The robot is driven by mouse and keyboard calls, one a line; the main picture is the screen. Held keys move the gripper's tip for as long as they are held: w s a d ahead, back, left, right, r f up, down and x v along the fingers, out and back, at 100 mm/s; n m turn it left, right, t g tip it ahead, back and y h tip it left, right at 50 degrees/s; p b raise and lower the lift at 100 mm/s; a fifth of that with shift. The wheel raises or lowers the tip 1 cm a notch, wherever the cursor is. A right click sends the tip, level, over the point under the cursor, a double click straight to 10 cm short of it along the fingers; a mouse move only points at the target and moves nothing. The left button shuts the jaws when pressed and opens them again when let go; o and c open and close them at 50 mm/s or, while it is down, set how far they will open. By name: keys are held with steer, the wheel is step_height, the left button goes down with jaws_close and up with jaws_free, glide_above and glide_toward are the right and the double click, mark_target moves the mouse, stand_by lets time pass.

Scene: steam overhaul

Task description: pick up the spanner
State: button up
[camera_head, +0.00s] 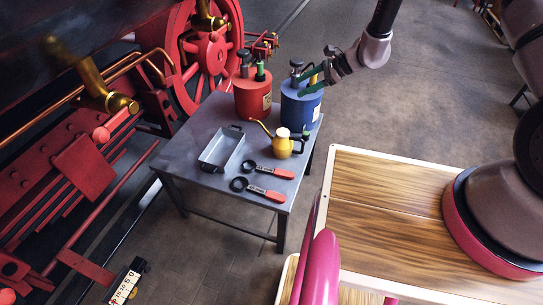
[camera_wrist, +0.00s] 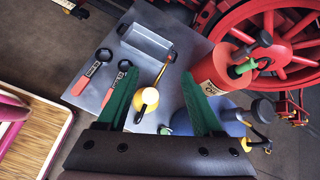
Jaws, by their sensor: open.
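Two spanners with dark ring heads and red handles lie flat on the grey metal table (camera_head: 205,125). One spanner (camera_head: 272,171) is nearer the oil can, the other spanner (camera_head: 266,192) nearer the table's front edge. In the wrist view they are the right spanner (camera_wrist: 118,82) and the left spanner (camera_wrist: 92,72). My gripper (camera_head: 312,79) is open and empty, above the blue canister at the table's back right, well away from both spanners. Its green fingers (camera_wrist: 160,76) are spread apart in the wrist view.
A yellow oil can (camera_head: 281,147), an empty grey tray (camera_head: 221,149), a red canister (camera_head: 252,96) and a blue canister (camera_head: 299,108) stand on the table. Red locomotive parts (camera_head: 85,165) rise at left. A wooden-topped surface (camera_head: 385,190) lies at right.

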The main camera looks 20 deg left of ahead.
steer(key=s+a+f+m, duration=0.1)
steer(key=s+f+m, duration=0.15)
steer(key=f, duration=1.05)
steer(key=m+h, duration=0.1)
steer(key=m, duration=0.1)
glide_toward(272, 170)
steer(key=shift+s+a+f+t, duration=0.2)
steer(key=shift+s+f+t, duration=0.05)
steer(key=shift+f, duration=0.15)
steer(key=shift+s+a+f+t, duration=0.2)
steer(key=shift+s+f+t, duration=0.05)
steer(key=shift+f, duration=0.2)
steer(key=shift+r+x, duration=0.2)
steer(key=shift+x, duration=2.8)
steer(key=shift+a, duration=0.2)
jaws_close()
steer(key=shift+r, duration=0.1)
